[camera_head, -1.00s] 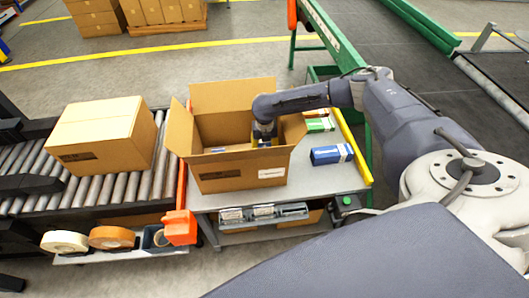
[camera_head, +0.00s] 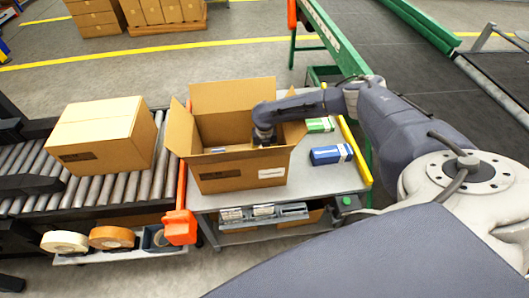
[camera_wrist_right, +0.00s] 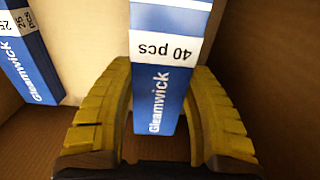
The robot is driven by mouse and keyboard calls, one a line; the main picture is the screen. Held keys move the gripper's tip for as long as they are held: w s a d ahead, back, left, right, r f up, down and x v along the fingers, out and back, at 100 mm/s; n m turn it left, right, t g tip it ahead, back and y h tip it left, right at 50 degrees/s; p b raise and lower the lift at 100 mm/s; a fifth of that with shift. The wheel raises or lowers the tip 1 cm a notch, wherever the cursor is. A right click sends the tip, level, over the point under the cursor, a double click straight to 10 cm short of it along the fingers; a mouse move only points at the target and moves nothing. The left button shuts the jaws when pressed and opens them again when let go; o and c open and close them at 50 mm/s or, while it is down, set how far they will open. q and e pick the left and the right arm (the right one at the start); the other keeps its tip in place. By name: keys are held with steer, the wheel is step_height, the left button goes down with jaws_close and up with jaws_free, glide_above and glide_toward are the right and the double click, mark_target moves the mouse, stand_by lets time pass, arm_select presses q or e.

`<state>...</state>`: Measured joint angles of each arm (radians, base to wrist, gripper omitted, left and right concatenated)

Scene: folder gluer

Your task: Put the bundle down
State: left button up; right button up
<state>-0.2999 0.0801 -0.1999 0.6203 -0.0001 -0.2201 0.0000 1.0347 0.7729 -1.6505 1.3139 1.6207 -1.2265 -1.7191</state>
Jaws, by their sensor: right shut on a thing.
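My right gripper (camera_wrist_right: 160,70) is inside the open cardboard box (camera_head: 240,180). Its yellow fingers lie along both sides of a blue bundle (camera_wrist_right: 158,103) with a white band reading "40 pcs" and the name Gleamwick, and are shut on it. In the head view the box's front wall hides the fingertips and the held bundle. Another blue bundle (camera_wrist_right: 30,62), with a "25 pcs" band, lies in the box to the left in the wrist view, apart from the held one. I cannot tell whether the held bundle touches the box floor. My left gripper is not in view.
A blue bundle (camera_head: 331,154) and a green one (camera_head: 320,125) lie on the grey table (camera_head: 315,182) right of the box. A closed carton (camera_head: 100,133) sits on the roller conveyor (camera_head: 85,190) at left. The box's flaps stand open around my wrist.

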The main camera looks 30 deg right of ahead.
steer(key=o, duration=1.3)
steer(key=shift+o, duration=0.2)
step_height(320, 180, up, 13)
steer(key=shift+r, duration=0.15)
